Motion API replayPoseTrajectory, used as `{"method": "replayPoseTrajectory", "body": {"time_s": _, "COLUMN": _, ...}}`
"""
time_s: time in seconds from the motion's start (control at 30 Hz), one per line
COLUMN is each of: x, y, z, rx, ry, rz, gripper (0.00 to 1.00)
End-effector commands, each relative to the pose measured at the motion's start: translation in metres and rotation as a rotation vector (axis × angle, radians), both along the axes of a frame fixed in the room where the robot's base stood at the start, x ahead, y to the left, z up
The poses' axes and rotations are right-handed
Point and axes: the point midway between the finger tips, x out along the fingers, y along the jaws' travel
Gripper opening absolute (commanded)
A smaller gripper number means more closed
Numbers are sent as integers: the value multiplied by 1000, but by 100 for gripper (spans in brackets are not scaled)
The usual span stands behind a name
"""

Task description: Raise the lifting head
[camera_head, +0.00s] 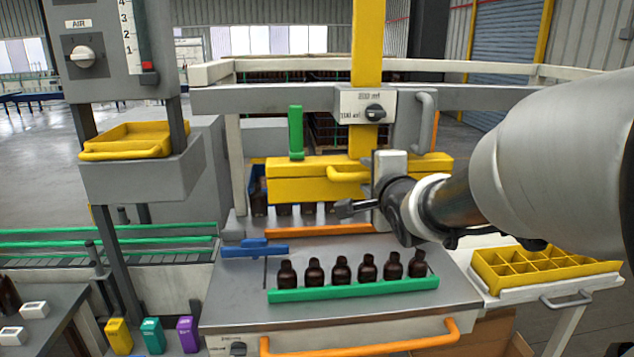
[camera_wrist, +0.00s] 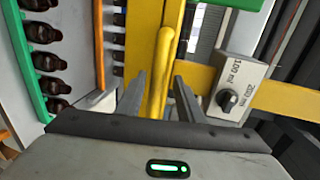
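The lifting head (camera_head: 300,182) is a long yellow box on a yellow column (camera_head: 367,45). My gripper (camera_head: 345,208) is at the handle's right end in the head view. In the wrist view my gripper (camera_wrist: 159,82) is open, with one dark finger on each side of the handle. Small gaps show beside the handle; I cannot tell its depth between the fingers.
Several amber bottles (camera_head: 340,275) stand in a row behind a green rail (camera_head: 355,290) on the grey table. A volume knob (camera_head: 375,113) is on the column. A blue part (camera_head: 255,248) lies left; a yellow divided crate (camera_head: 545,270) is right. An orange handle (camera_head: 360,343) spans the front.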

Motion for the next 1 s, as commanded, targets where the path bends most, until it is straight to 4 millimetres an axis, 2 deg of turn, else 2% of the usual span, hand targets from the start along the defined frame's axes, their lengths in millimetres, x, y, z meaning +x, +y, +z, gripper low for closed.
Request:
{"method": "replayPoseTrajectory", "body": {"time_s": 0.3, "x": -75, "y": -1, "z": 19, "rx": 2, "ry": -7, "rz": 3, "gripper": 34}}
{"method": "replayPoseTrajectory", "body": {"time_s": 0.5, "x": -117, "y": -2, "z": 26, "rx": 0, "ry": -9, "rz": 4, "gripper": 34}}
{"method": "replayPoseTrajectory", "body": {"time_s": 0.73, "x": -145, "y": -4, "z": 30, "rx": 1, "ry": -9, "rz": 2, "gripper": 34}}
{"method": "replayPoseTrajectory", "body": {"time_s": 1.0, "x": -155, "y": -5, "z": 33, "rx": 1, "ry": -4, "rz": 1, "gripper": 34}}
